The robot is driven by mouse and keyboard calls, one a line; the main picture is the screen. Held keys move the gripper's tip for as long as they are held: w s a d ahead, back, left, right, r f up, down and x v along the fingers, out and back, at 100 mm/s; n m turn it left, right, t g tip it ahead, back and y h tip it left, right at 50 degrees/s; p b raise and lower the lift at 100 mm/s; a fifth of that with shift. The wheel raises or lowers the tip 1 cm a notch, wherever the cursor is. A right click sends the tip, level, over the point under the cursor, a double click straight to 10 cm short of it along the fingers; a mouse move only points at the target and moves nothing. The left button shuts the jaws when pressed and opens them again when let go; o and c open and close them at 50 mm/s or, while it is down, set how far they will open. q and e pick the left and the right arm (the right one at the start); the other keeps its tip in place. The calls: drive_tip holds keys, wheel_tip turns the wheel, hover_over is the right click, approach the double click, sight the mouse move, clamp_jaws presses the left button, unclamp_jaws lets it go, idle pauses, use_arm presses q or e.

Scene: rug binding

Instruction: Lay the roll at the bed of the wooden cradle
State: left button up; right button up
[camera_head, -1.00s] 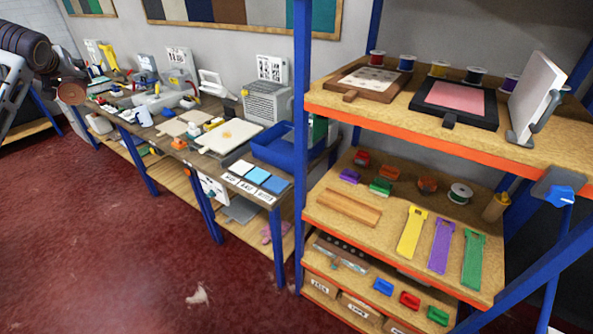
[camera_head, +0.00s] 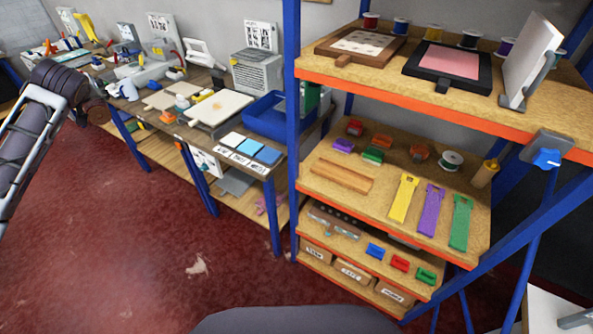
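A grooved, long wooden block (camera_head: 341,175) lies on the left of the middle shelf; it looks like the wooden cradle, and its bed looks empty. A short tan cylinder (camera_head: 486,173), which may be the roll, sits at the right end of the same shelf. I cannot tell for sure that it is the roll. A dark, jointed part of my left arm shows at the left edge, but I make out no fingertips on it. My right gripper is out of view. Nothing touches the block or the cylinder.
Yellow (camera_head: 403,198), purple (camera_head: 431,203) and green (camera_head: 460,222) strips lie between block and cylinder. A spool (camera_head: 452,160) stands behind. The rack's blue posts (camera_head: 291,130) and upper shelf (camera_head: 450,125) frame the space.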

use_arm(q)
drive_tip(key=s+d+f, duration=0.7)
drive_tip(key=d+f, duration=0.2)
drive_tip(key=f, duration=0.2)
drive_tip(key=s+d+f+m+t+h, duration=0.15)
drive_tip(key=s+d+f, duration=0.25)
drive_tip(key=s+d, duration=0.8)
drive_tip(key=s+d+f+b, duration=0.1)
drive_tip(key=d+f, duration=0.2)
drive_tip(key=d, duration=0.3)
drive_tip(key=s+d+f+g+b, duration=0.1)
drive_tip(key=d+f+b, duration=0.1)
drive_tip(key=d, duration=0.5)
drive_tip(key=shift+f+n+y, duration=0.35)
drive_tip(key=shift+f+y, duration=0.1)
drive_tip(key=shift+f, duration=0.05)
idle(1.1)
drive_tip(key=shift+a+f+b, duration=0.1)
drive_tip(key=shift+f+b, duration=0.3)
